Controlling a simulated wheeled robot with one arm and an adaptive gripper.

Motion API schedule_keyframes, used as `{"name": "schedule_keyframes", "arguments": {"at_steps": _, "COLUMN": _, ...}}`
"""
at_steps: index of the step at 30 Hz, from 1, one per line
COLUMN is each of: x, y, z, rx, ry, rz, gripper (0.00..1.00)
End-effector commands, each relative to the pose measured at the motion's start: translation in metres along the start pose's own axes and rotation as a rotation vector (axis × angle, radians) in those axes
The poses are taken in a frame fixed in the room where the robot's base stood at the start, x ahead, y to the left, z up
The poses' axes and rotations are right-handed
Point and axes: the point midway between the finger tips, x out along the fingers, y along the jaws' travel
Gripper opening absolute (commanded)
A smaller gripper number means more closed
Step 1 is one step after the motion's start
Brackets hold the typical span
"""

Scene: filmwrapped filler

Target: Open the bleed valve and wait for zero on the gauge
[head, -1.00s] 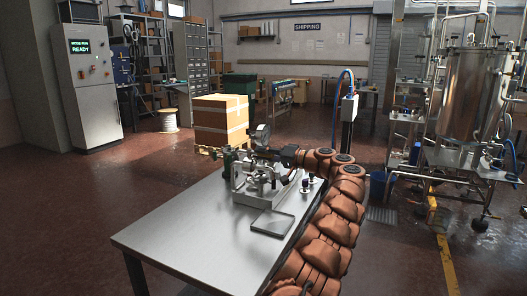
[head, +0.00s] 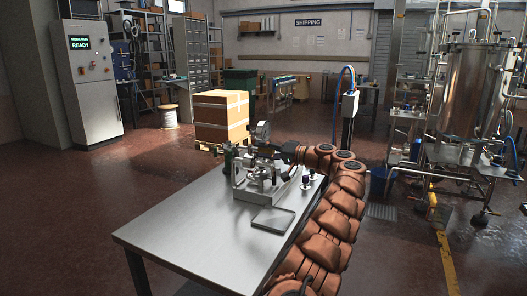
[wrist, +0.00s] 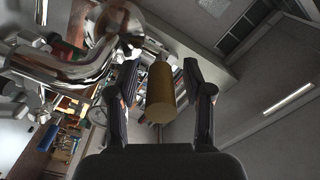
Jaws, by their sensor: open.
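The metal valve rig (head: 252,182) stands on the far part of the steel table, with pipework and a round gauge (head: 263,130) on top. The gauge face is too small to read. My gripper (head: 268,150) reaches in from the right at the top of the rig, just below the gauge. In the wrist view my gripper (wrist: 162,62) is open, its two fingers on either side of a yellow cylindrical piece (wrist: 160,95). Gaps show between the piece and both fingers. I cannot tell whether this piece is the bleed valve's handle. Shiny bent pipes (wrist: 60,68) lie left of the fingers.
A shallow grey tray (head: 272,219) lies on the steel table (head: 190,225) in front of the rig. The table's near left part is clear. A taped carton (head: 221,117) stands behind on a pallet. A large steel tank (head: 470,88) is at the right.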

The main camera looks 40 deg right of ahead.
Motion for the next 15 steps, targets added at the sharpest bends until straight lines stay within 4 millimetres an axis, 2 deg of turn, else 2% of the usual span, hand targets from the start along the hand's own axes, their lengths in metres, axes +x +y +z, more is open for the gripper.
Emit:
{"name": "schedule_keyframes", "arguments": {"at_steps": 5, "x": -0.003, "y": 0.000, "z": -0.001, "rx": 0.000, "ry": 0.001, "rz": 0.000, "gripper": 0.51}}
{"name": "schedule_keyframes", "arguments": {"at_steps": 8, "x": -0.013, "y": 0.000, "z": -0.001, "rx": 0.000, "ry": 0.003, "rz": 0.000, "gripper": 0.51}}
{"name": "schedule_keyframes", "arguments": {"at_steps": 15, "x": -0.056, "y": -0.001, "z": -0.001, "rx": -0.001, "ry": 0.004, "rz": 0.001, "gripper": 0.51}}
